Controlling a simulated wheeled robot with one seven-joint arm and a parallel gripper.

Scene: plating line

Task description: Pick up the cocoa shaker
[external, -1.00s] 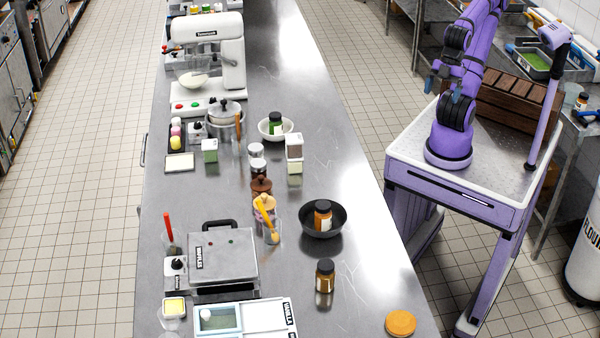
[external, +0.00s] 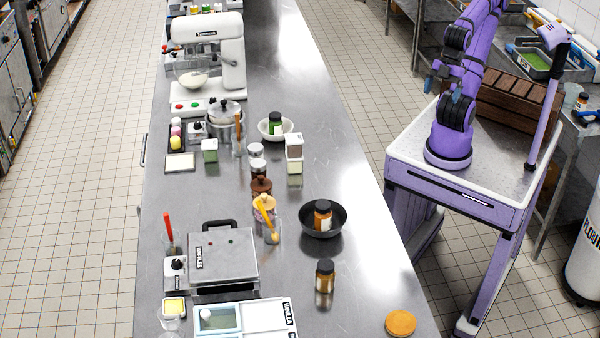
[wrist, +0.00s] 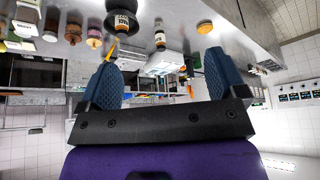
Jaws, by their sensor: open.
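No label marks the cocoa shaker readably. A small jar with a silvery lid and dark contents (external: 258,168) stands upright mid-counter and may be it. A similar silvery-lidded jar (external: 257,150) stands just behind it, and a brown-topped jar (external: 261,186) just in front. My gripper (external: 442,84) is at the right, above my base and well away from these jars. In the wrist view my gripper (wrist: 152,74) has its two blue fingers wide apart with nothing held. That view is upside down, and small jars show at its upper left, including a brown one (wrist: 73,30).
A waffle iron (external: 222,255) is at front left. A floor gap separates counter and base.

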